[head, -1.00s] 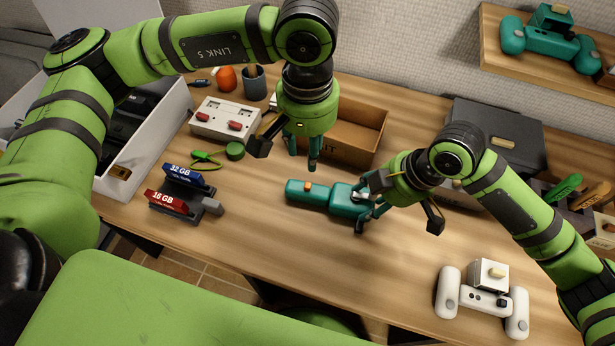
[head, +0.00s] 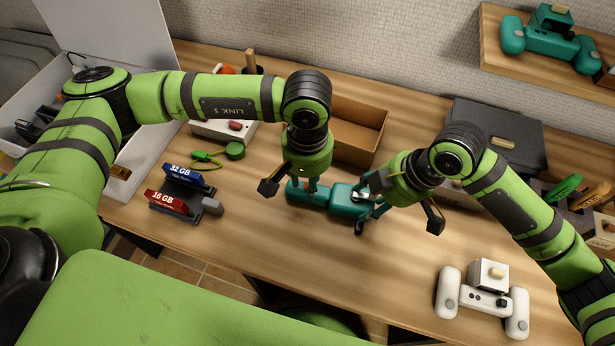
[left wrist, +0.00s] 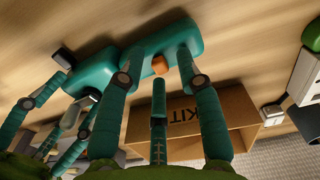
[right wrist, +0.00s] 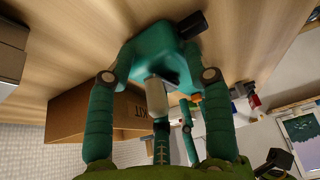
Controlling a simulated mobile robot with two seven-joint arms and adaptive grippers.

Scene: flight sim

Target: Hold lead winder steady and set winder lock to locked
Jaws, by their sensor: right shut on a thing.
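The lead winder (head: 345,202) is a teal device lying on the wooden table, with a narrow body to the left and a wider block to the right. My right gripper (head: 366,205) is shut on its wide right end. It also shows in the right wrist view (right wrist: 165,50). An orange tab, which looks like the winder lock (left wrist: 160,66), sits on the narrow part in the left wrist view. My left gripper (head: 308,188) is open just above that part, its fingers apart on both sides of the tab. In the head view the left fingers hide the tab.
An open cardboard box (head: 358,125) stands behind the winder. A rack with a blue 32 GB block (head: 186,177) and a red 16 GB block (head: 166,201) is to the left. A white controller (head: 482,300) lies front right. The table in front of the winder is clear.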

